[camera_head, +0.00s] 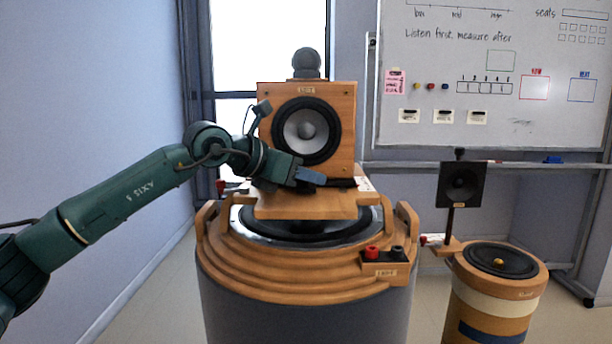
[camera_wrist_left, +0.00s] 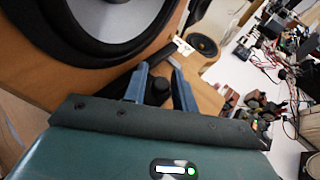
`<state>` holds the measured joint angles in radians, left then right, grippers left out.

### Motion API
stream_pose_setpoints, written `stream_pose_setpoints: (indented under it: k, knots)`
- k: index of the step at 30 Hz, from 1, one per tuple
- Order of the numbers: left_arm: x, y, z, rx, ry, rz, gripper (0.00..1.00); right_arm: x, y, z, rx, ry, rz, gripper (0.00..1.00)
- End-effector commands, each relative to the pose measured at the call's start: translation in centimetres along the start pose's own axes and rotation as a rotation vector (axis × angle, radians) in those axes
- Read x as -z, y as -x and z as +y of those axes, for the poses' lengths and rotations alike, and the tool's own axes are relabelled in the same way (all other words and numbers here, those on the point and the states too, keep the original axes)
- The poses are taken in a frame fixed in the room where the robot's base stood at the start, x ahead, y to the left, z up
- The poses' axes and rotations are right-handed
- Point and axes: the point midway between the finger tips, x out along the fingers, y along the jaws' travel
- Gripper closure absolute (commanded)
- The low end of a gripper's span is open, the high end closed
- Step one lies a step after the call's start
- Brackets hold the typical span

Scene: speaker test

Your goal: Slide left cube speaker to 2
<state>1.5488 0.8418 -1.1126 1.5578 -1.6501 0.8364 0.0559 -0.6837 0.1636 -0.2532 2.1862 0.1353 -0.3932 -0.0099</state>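The wooden cube speaker (camera_head: 343,108) has a dark round cone with a silver centre. It stands upright on a wooden plate (camera_head: 305,207) on top of a large round drum-like base. My left gripper (camera_head: 312,178) is low at the front of the cube speaker. In the left wrist view its two blue fingers (camera_wrist_left: 159,72) stand a little apart with a black knob (camera_wrist_left: 157,90) between them. I cannot tell whether they press on the knob. The speaker's cone (camera_wrist_left: 95,18) fills the upper left there. Any number marks near the gripper are unreadable. My right gripper is not in view.
Red and black terminals (camera_head: 372,253) sit at the base's front right. A small black speaker (camera_head: 461,186) stands on a post beside a lower round drum (camera_head: 500,262) to the right. A whiteboard (camera_head: 490,60) is behind. Floor shows at the left.

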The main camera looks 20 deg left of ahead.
Motion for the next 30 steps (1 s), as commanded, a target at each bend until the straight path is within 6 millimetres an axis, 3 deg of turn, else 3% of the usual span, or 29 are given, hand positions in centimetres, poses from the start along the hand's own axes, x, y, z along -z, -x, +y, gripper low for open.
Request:
stream_pose_setpoints:
  k: [6, 10, 22, 30]
  knots:
    - [0.0, 0.2, 0.0, -0.001, 0.000, -0.001, 0.73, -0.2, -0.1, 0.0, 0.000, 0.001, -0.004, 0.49]
    - [0.0, 1.4, 0.1, -0.002, 0.000, -0.003, 0.73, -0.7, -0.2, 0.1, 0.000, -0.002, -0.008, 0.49]
    - [0.1, 9.9, 0.1, -0.003, 0.000, -0.002, 0.73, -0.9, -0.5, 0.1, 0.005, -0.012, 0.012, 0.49]
    - [0.0, 12.9, 0.0, -0.001, 0.000, 0.000, 0.73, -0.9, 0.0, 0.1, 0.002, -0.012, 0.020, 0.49]
